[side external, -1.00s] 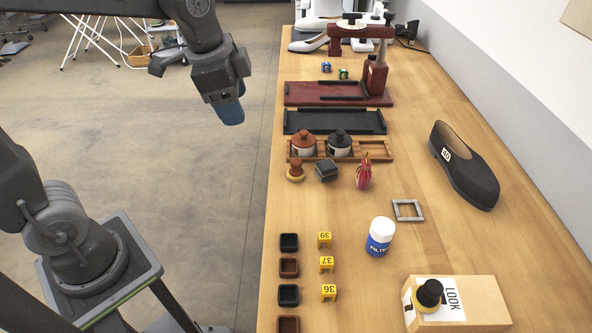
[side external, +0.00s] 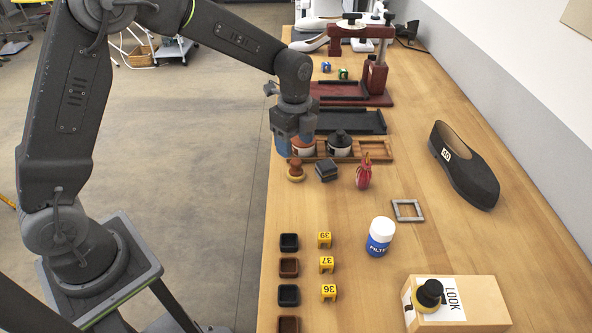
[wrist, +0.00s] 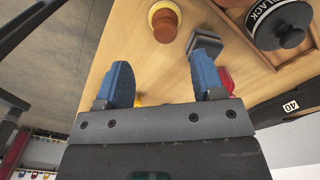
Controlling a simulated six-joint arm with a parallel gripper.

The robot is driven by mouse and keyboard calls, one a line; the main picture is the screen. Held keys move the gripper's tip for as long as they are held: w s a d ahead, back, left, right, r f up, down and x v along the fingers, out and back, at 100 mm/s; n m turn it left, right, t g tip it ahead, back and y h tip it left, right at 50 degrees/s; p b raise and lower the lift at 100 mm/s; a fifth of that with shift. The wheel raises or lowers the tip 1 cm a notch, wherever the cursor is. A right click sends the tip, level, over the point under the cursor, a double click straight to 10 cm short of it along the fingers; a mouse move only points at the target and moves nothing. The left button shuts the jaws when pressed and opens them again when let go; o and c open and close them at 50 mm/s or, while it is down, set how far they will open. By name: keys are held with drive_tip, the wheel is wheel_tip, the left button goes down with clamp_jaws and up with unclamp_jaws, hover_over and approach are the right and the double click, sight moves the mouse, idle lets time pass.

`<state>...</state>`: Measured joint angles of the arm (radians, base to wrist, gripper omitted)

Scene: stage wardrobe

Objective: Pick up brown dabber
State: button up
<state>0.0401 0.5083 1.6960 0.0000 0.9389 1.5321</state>
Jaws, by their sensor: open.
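The brown dabber (side external: 296,170) stands on the table near its left edge, just in front of the wooden rack. It has a rounded brown knob on a yellowish base. In the wrist view the brown dabber (wrist: 165,23) is near the top edge, ahead of the fingertips and not between them. My gripper (side external: 293,146) has blue fingers and hangs above and slightly behind the dabber, over the rack's left end. In the wrist view my gripper (wrist: 163,75) is open and empty, with its fingers wide apart.
A dark square-based piece (side external: 326,169) stands close to the dabber's right, with a red object (side external: 363,172) beyond it. The wooden rack (side external: 377,150) holds a brown-lidded jar (side external: 303,147) and a black-lidded jar (side external: 340,144). The table in front of the dabber is clear.

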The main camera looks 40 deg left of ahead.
sight(296, 161)
drive_tip(key=f, duration=0.7)
drive_tip(key=shift+w+a+f, duration=0.2)
drive_tip(key=shift+w, duration=0.15)
drive_tip(key=c, duration=1)
